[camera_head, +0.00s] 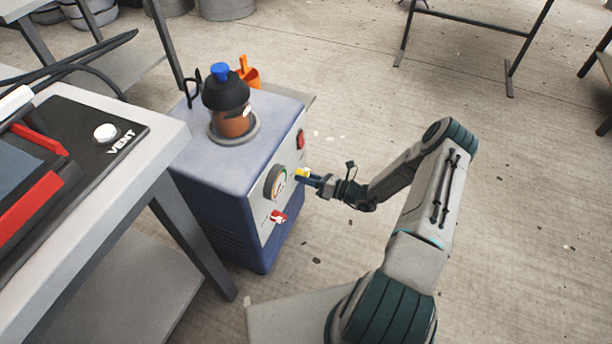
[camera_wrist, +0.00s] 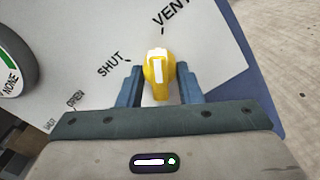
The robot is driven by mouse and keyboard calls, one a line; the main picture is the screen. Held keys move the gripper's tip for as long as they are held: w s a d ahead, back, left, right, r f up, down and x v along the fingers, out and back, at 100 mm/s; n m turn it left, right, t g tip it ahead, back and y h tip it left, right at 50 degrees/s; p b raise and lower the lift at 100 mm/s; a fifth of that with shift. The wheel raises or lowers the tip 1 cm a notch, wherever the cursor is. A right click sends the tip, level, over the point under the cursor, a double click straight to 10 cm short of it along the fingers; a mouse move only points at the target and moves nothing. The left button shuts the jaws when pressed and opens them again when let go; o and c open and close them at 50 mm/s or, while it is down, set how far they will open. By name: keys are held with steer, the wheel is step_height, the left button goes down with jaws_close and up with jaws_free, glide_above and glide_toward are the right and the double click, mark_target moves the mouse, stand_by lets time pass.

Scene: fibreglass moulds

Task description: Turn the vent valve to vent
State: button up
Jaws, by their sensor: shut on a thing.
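The vent valve is a yellow knob (camera_wrist: 158,78) with a white pointer stripe, on the pale front panel (camera_wrist: 85,40) of a blue machine. In the wrist view its stripe points up the picture, close to the line of the VENT mark and away from the SHUT mark. In the head view the yellow knob (camera_head: 302,174) shows at the fingertips. My gripper (camera_wrist: 160,85) has one blue finger on each side of the knob and is shut on it. The fingers hide part of the knob's sides.
The blue machine (camera_head: 215,185) also carries a round gauge (camera_head: 275,182), a red switch (camera_head: 300,139), a red-and-white knob (camera_head: 278,217) and a black-topped jar (camera_head: 228,100). A grey table (camera_head: 160,150) stands at left. The floor right of the machine is open.

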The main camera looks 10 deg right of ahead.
steer(key=shift+m, duration=0.9)
steer(key=o, duration=0.6)
steer(key=shift+s, duration=0.1)
steer(key=p+v, duration=0.2)
steer(key=v, duration=1.1)
steer(key=shift+s+d+p, duration=0.25)
steer(key=shift+d+p, duration=0.05)
steer(key=shift+p, duration=0.05)
